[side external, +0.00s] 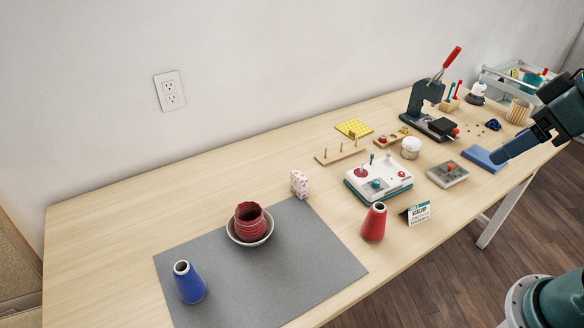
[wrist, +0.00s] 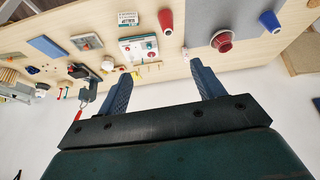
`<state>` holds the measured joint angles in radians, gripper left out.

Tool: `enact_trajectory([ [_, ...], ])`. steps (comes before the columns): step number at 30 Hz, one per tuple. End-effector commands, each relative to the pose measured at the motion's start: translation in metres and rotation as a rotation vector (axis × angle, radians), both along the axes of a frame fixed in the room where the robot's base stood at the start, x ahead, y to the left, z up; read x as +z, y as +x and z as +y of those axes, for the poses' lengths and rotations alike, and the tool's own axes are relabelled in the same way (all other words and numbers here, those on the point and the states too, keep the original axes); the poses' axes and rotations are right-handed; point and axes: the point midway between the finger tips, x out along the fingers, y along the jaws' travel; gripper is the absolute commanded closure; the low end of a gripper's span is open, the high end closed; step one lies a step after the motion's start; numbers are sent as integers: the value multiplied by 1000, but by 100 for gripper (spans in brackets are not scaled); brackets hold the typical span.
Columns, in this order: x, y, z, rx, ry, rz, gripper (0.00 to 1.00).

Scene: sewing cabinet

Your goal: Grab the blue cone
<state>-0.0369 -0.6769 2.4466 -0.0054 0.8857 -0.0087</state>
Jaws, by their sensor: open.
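The blue cone (side external: 189,282) stands upright on the grey mat (side external: 300,255), near the mat's left side in the side view. It also shows in the wrist view at the upper right (wrist: 270,22). My gripper (side external: 507,153) is at the far right of the side view, far from the cone and above the right part of the table. In the wrist view my gripper's two blue fingers (wrist: 160,80) are spread apart, with nothing between them.
A red jar in a bowl (side external: 250,229) stands on the mat, right of the blue cone. A red cone (side external: 374,223) stands farther right. A white sewing tray (side external: 379,180), a press (side external: 428,110) and small items crowd the right half. The table's left end is clear.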

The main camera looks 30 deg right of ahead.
Motion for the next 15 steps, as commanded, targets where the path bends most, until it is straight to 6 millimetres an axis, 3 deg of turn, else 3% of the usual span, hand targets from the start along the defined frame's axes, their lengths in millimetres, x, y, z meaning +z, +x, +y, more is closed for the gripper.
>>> enact_trajectory([
  [8,15,55,30,132,-7,18,32],
  [15,19,107,70,259,-14,29,32],
])
